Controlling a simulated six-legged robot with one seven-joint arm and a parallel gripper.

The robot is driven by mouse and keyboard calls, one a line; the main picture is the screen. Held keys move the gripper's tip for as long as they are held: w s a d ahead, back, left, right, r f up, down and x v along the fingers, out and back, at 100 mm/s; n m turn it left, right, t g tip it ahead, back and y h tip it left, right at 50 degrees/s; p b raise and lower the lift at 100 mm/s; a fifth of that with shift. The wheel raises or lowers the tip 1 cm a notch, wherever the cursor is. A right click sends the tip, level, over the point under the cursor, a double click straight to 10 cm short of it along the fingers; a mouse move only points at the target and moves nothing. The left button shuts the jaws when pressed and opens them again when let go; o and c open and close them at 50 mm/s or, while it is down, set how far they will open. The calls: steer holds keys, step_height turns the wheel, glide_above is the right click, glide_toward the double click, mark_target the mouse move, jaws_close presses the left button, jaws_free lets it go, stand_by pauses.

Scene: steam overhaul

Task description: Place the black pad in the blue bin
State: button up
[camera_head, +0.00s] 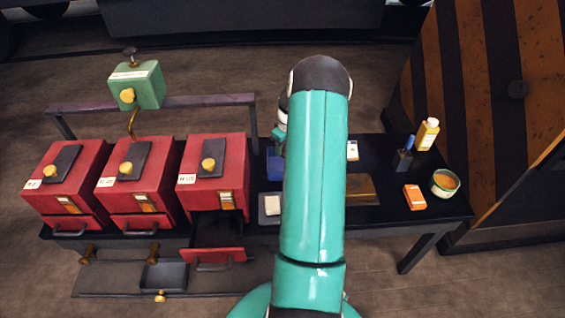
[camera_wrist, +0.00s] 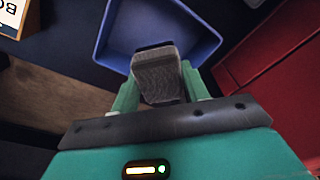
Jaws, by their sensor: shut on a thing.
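The black pad (camera_wrist: 158,76) is a dark, textured block between the two green fingers of my gripper (camera_wrist: 160,88) in the wrist view. My gripper is shut on it. The blue bin (camera_wrist: 115,42) is an open tray just past the pad in the wrist view, and the pad's far end overlaps its near part in the picture. I cannot tell the height of the pad over the bin. In the head view only a bit of the blue bin (camera_head: 273,165) shows at the left of my teal arm, which hides the pad and most of my gripper.
Red boxes (camera_head: 213,165) stand left of the bin on the black table (camera_head: 385,205); the nearest has an open drawer (camera_head: 215,235). A green box (camera_head: 136,87) rises behind. A yellow bottle (camera_head: 428,134), orange block (camera_head: 414,197) and round tin (camera_head: 445,183) stand at the right.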

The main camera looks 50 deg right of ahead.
steer(key=f, duration=0.4)
steer(key=shift+s+d, duration=0.1)
steer(key=shift+s, duration=0.2)
steer(key=shift+s+f, duration=0.2)
steer(key=shift+f, duration=1.55)
steer(key=shift+w+f, duration=0.1)
steer(key=shift+f, duration=0.05)
steer(key=o, duration=1.1)
steer(key=shift+c, duration=0.2)
